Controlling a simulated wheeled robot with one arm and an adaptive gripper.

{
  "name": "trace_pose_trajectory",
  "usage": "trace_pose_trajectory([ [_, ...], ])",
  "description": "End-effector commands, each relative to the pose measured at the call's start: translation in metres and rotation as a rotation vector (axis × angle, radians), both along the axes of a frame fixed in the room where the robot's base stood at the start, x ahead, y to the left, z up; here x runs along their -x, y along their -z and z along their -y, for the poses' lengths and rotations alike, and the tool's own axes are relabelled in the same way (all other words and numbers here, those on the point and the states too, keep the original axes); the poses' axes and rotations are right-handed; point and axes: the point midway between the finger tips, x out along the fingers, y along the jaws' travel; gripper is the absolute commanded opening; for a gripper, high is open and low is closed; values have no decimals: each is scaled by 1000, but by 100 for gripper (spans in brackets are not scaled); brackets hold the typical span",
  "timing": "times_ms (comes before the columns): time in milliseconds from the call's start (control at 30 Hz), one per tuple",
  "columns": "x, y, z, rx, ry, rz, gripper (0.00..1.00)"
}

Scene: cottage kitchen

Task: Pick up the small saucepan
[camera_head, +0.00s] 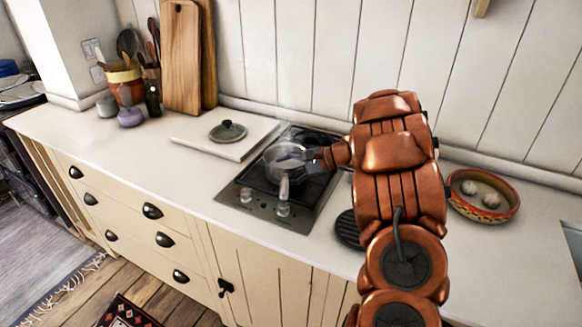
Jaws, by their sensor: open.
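The small saucepan (285,160) is a shiny metal pan on the dark two-knob hob (240,190) set in the counter. Its handle (284,188) points toward the counter's front edge. My gripper (312,160) is at the pan's right side, at the end of my copper-coloured arm, which comes in from the lower right. The gripper is open, and its fingers are small and partly lost against the pan and hob. I cannot tell whether they touch the pan. My arm hides the right part of the hob and the counter behind it.
A lid (228,131) lies on a white board (200,139) left of the hob. Cutting boards (181,60), a utensil pot (126,82) and small jars stand at the back left. A patterned bowl (484,213) is at the right, and a black round trivet (348,228) sits nearer. The left front counter is clear.

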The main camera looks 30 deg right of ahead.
Motion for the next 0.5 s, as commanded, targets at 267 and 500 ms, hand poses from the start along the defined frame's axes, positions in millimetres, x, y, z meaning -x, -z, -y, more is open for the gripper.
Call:
trace_pose_trajectory([
  [267,0,1,0,0,0,0,59],
  [500,0,0,0,0,1,1,34],
])
